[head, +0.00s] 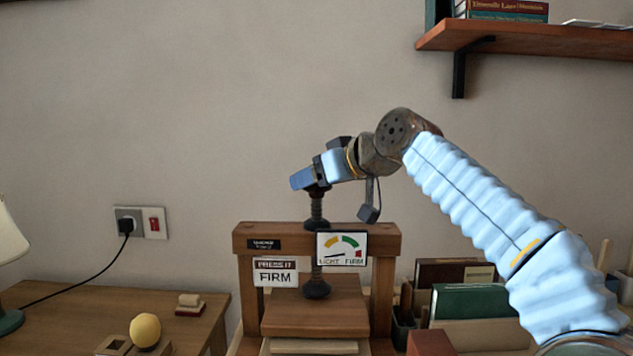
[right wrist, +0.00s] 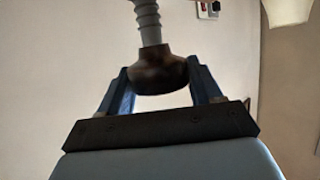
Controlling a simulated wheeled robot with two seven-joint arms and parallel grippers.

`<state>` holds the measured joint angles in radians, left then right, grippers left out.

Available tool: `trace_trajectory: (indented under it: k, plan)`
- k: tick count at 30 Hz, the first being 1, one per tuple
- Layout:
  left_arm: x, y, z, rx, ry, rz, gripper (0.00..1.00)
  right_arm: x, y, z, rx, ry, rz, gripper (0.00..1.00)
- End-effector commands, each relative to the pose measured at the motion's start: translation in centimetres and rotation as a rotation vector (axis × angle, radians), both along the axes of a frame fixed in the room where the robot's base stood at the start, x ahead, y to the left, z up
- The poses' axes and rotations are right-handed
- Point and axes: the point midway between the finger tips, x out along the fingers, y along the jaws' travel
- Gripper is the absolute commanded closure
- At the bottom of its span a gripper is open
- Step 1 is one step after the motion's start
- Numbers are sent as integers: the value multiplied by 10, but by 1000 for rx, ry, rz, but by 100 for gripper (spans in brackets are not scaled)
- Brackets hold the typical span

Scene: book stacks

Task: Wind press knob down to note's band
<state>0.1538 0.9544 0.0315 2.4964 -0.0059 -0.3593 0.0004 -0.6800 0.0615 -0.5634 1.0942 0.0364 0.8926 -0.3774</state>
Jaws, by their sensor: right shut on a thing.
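The wooden book press (head: 387,300) stands ahead with a dark vertical screw (head: 317,208). The dark round knob (right wrist: 158,72) on the screw sits between the blue fingers of my right gripper (right wrist: 160,82), which is shut on it. In the head view this gripper (head: 304,179) comes in from the right and hides most of the knob. The dark press foot (head: 316,290) is low, over the wooden board (head: 315,319); contact is unclear.
A wooden shelf (head: 560,38) with books juts from the wall at upper right. Books (head: 470,303) stand right of the press below my right arm. A yellow ball (head: 145,330) and small wooden pieces lie on the left desk (head: 60,310). Air left of the press is clear.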

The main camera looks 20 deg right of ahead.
Motion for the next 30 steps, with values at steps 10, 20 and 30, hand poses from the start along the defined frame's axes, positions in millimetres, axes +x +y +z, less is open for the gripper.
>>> trace_trajectory:
  k: [10,20,30]
  plan:
    - [0,1,-35,3,-1,5,72,0,2,-4,-2,-6,-263,66]
    - [1,5,-50,10,-3,13,72,1,2,0,-2,-7,-574,66]
    - [1,5,-45,9,-4,13,72,0,1,4,0,-8,-832,66]
